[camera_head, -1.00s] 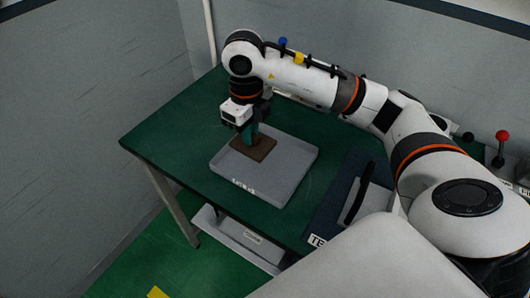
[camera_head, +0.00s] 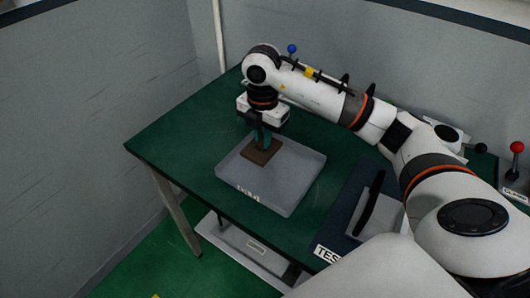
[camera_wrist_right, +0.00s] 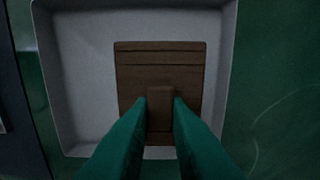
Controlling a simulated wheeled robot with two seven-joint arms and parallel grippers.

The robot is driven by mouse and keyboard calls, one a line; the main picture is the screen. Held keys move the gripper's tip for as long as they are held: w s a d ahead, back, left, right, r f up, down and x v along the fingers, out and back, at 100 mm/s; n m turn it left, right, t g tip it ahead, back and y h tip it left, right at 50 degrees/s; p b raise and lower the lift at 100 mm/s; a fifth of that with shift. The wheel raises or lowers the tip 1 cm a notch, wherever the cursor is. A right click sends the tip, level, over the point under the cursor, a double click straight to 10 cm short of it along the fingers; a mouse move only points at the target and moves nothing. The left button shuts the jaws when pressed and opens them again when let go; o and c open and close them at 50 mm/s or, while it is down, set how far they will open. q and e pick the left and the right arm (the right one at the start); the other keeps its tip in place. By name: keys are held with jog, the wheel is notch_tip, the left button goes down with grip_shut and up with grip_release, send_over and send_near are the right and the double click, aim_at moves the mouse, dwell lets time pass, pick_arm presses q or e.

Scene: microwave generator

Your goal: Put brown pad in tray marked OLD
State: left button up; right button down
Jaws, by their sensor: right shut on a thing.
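The brown pad (camera_head: 260,151) is a flat square with a raised grip in its middle. It is inside the outline of the light grey tray (camera_head: 285,196), near the tray's far left part. The tray has lettering on its front wall that is too blurred to read. In the right wrist view the pad (camera_wrist_right: 160,60) lies over the tray floor (camera_wrist_right: 85,80); I cannot tell whether it touches it. My right gripper (camera_head: 264,140), with green fingers, points down and is shut on the pad's raised grip. It also shows in the right wrist view (camera_wrist_right: 160,98). My left gripper is not in view.
The tray stands on a green table (camera_head: 180,135). To its right is a dark panel with a black handle (camera_head: 369,205) and a label starting "TES" (camera_head: 327,254). A red-knobbed lever (camera_head: 517,147) stands at the far right. The table's left part is clear.

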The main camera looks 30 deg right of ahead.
aim_at(263, 150)
notch_tip(263, 150, down, 5)
jog(key=shift+r+p, duration=0.2)
jog(key=shift+p, duration=0.15)
jog(key=shift+f, duration=0.25)
jog(key=shift+f, duration=0.1)
jog(key=c, duration=1.4)
grip_release()
jog(key=shift+r, duration=0.3)
notch_tip(263, 150, up, 11)
jog(key=shift+f+b, duration=0.1)
jog(key=shift+b, duration=0.5)
jog(key=shift+r, duration=0.45)
